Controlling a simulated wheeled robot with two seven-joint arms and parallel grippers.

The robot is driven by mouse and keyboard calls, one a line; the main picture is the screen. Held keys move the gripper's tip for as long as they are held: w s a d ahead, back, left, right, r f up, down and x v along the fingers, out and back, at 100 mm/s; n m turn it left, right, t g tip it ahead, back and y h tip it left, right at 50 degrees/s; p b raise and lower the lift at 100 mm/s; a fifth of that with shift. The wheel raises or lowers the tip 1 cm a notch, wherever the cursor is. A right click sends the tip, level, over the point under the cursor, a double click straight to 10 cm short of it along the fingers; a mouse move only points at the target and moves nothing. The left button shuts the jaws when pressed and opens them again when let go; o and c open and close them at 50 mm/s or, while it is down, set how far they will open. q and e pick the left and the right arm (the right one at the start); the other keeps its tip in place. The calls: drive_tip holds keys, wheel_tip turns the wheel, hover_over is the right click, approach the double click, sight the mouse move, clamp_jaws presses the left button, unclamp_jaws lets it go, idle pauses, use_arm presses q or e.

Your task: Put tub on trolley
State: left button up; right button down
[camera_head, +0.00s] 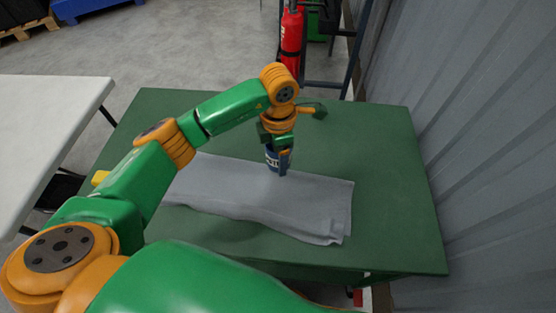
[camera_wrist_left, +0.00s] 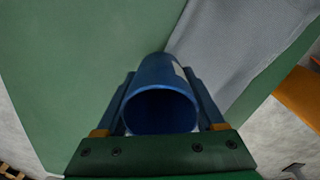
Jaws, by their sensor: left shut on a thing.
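A small blue tub (camera_head: 272,157) with a pale label is at the far edge of the grey cloth, on the green table. My left gripper (camera_head: 280,160) points down and is shut on the tub. In the left wrist view, the tub (camera_wrist_left: 160,108) sits between the two fingers, its round open end facing the camera. I cannot tell whether its base touches the surface below. I cannot tell which thing here is the trolley. My right gripper is out of view.
The green table (camera_head: 390,180) has clear room right of the grey cloth (camera_head: 310,205). A white table (camera_head: 45,130) stands at left. A red extinguisher (camera_head: 291,38) and dark frame (camera_head: 352,50) stand behind. A corrugated wall (camera_head: 480,120) runs along the right.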

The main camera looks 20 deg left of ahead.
sight(277, 169)
use_arm(q)
wheel_tip(277, 169, down, 3)
drive_tip(key=shift+r+p, duration=0.15)
drive_tip(key=shift+p, duration=0.15)
drive_tip(key=shift+f+b, duration=0.3)
drive_tip(key=shift+f, duration=0.05)
drive_tip(key=shift+s+f+b, duration=0.35)
drive_tip(key=shift+b, duration=0.1)
clamp_jaws()
drive_tip(key=o, duration=1.5)
unclamp_jaws()
drive_tip(key=shift+s, duration=0.15)
drive_tip(key=shift+w+r+p, duration=0.25)
drive_tip(key=shift+r+p, duration=0.5)
drive_tip(key=shift+r, duration=0.1)
drive_tip(key=r, duration=1.1)
drive_tip(key=shift+w+r+b, duration=0.25)
drive_tip(key=shift+r+b, duration=0.05)
drive_tip(key=shift+b, duration=0.05)
